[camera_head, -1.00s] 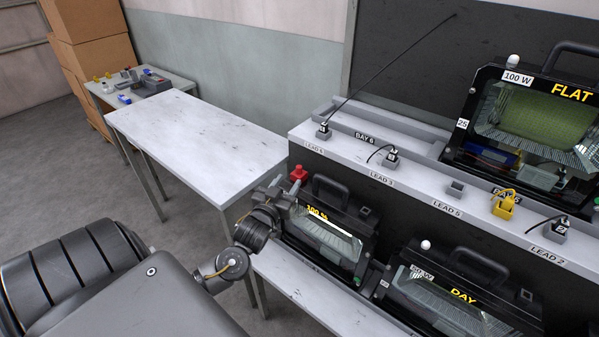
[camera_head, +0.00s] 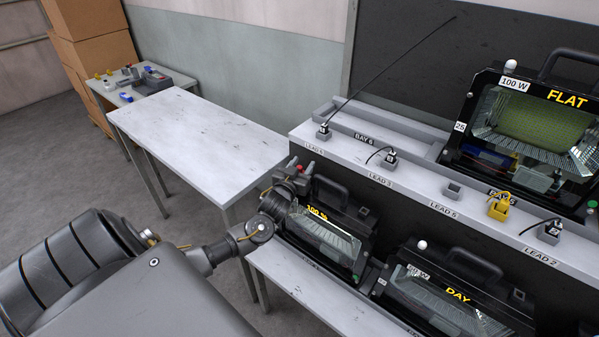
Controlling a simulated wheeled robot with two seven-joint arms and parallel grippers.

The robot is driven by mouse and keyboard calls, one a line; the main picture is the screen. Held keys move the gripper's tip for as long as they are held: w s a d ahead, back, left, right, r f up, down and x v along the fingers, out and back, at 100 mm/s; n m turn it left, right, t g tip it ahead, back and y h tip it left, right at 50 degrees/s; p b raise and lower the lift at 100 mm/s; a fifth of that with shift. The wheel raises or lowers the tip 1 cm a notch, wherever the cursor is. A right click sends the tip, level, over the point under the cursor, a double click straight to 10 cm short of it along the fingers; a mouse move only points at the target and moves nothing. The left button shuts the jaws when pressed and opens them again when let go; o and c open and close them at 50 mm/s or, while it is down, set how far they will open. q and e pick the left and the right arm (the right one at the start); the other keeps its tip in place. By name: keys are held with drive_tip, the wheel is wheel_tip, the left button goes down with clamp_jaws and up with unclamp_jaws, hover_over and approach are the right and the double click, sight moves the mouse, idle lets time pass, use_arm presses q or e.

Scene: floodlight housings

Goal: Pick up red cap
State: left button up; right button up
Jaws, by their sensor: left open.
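The red cap (camera_head: 299,168) is a small red piece by the top left corner of the lower floodlight housing marked 100 W (camera_head: 325,232). Only a little of it shows, as my left gripper (camera_head: 301,164) covers the rest. My left gripper is open, with its two fingertips appearing on either side of the cap in the head view. I cannot tell whether the fingers touch it. My right gripper is not in view.
A DAY housing (camera_head: 440,295) stands to the right on the lower bench. The upper shelf (camera_head: 420,188) holds lead sockets, a yellow clip (camera_head: 498,207) and a FLAT housing (camera_head: 528,125). A white table (camera_head: 200,140) at left is clear.

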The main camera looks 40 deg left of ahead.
use_arm(q)
clamp_jaws()
drive_tip(key=shift+r, duration=0.1)
idle(0.3)
